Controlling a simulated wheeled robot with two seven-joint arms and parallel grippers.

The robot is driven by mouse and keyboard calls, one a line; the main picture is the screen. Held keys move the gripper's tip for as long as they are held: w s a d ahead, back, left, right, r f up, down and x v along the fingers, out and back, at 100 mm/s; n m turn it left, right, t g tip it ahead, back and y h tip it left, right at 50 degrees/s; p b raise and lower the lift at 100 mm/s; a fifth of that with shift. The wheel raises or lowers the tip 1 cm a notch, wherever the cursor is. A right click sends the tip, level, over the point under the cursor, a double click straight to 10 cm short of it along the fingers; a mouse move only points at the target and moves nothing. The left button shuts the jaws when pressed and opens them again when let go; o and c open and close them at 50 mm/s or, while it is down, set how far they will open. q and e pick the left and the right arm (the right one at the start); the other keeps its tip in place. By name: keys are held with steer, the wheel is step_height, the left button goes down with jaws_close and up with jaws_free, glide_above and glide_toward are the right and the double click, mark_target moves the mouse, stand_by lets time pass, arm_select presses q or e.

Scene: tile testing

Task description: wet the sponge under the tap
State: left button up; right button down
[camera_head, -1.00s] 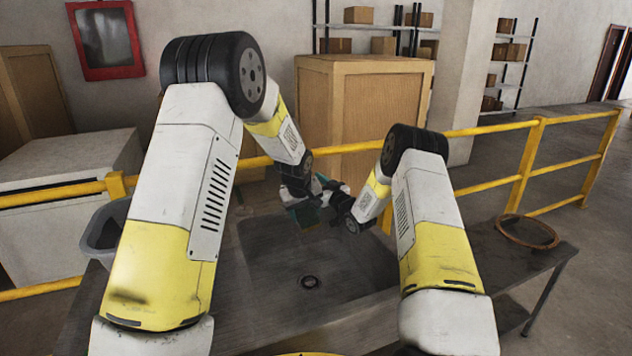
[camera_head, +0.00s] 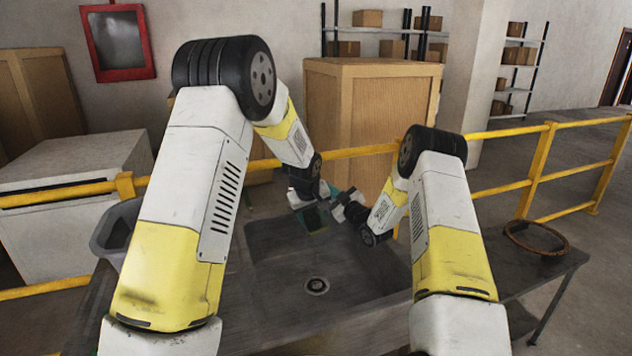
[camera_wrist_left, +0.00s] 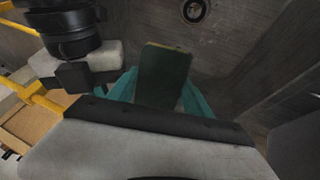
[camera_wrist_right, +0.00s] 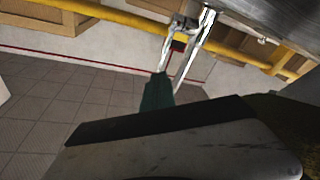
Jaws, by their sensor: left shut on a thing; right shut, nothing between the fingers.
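A dark green sponge (camera_wrist_left: 165,75) sits between the teal fingers of my left gripper (camera_wrist_left: 160,88) in the left wrist view. In the head view my left gripper (camera_head: 312,208) holds it above the far part of the sink (camera_head: 280,275), partly hidden. My right gripper (camera_head: 346,207) is close beside it on the right. In the right wrist view my right gripper's teal fingers (camera_wrist_right: 157,95) are shut and empty. Shiny chrome tubes (camera_wrist_right: 193,45) stand just beyond them, and look like the tap. In the head view I cannot make out the tap clearly behind the grippers.
The sink drain (camera_head: 316,286) lies below the grippers. A grey bin (camera_head: 112,235) stands left of the sink. A brown ring (camera_head: 536,237) lies on the bench at right. A yellow rail (camera_head: 540,165) and wooden crate (camera_head: 372,125) stand behind.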

steer(key=s+d+n, duration=0.3)
steer(key=s+n, duration=0.2)
steer(key=n, duration=0.7)
steer(key=f+x, duration=0.1)
steer(key=x, duration=1.3)
steer(key=shift+a, duration=0.3)
